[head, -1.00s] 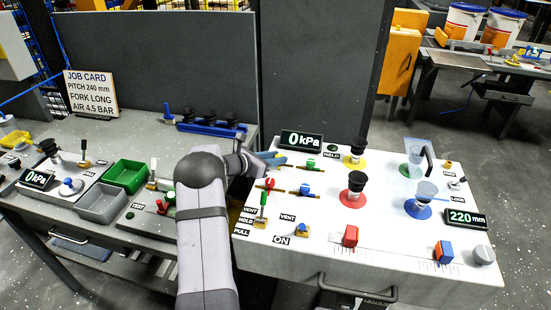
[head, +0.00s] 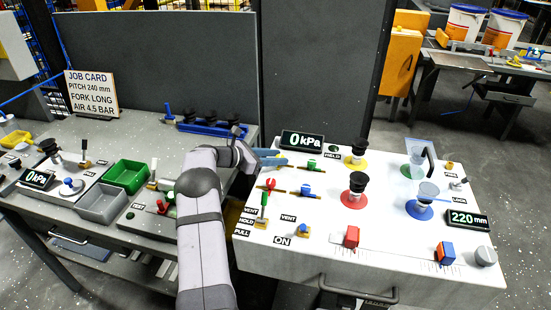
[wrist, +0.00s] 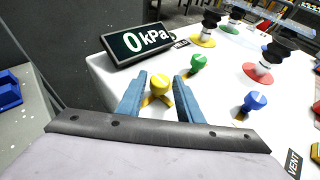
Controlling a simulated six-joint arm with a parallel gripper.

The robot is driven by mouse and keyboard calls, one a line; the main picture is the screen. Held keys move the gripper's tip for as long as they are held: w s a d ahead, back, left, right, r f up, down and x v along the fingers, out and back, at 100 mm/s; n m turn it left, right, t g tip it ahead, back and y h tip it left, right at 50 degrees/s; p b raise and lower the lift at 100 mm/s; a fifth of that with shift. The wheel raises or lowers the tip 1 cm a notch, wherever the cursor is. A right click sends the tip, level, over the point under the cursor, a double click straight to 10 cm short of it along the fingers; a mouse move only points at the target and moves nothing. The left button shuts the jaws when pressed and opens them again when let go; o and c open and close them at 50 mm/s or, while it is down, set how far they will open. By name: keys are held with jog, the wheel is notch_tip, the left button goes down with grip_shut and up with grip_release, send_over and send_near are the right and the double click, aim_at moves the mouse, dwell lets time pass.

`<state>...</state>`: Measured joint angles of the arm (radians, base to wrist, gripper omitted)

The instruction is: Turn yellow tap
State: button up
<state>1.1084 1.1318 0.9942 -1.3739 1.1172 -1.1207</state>
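The yellow tap (wrist: 158,84) stands on the white panel in the wrist view, in front of the kPa display. My gripper (wrist: 160,76) has two blue fingers, spread open, one on each side of the yellow tap. A gap shows between the tap and each finger, so I see no grip. In the head view my gripper (head: 272,157) is low at the panel's back left corner, and the yellow tap is not clearly visible there.
A green tap (wrist: 197,63) stands close to the right finger, and a blue tap (wrist: 253,102) further right. The 0 kPa display (wrist: 138,41) is just behind. A red tap (head: 270,186) is nearby. Black suction cups on red (head: 355,190) and yellow bases stand further right.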

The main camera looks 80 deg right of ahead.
jog(key=shift+o, duration=0.5)
jog(key=shift+w+a, duration=0.15)
jog(key=b+v, duration=0.2)
jog(key=v, duration=0.5)
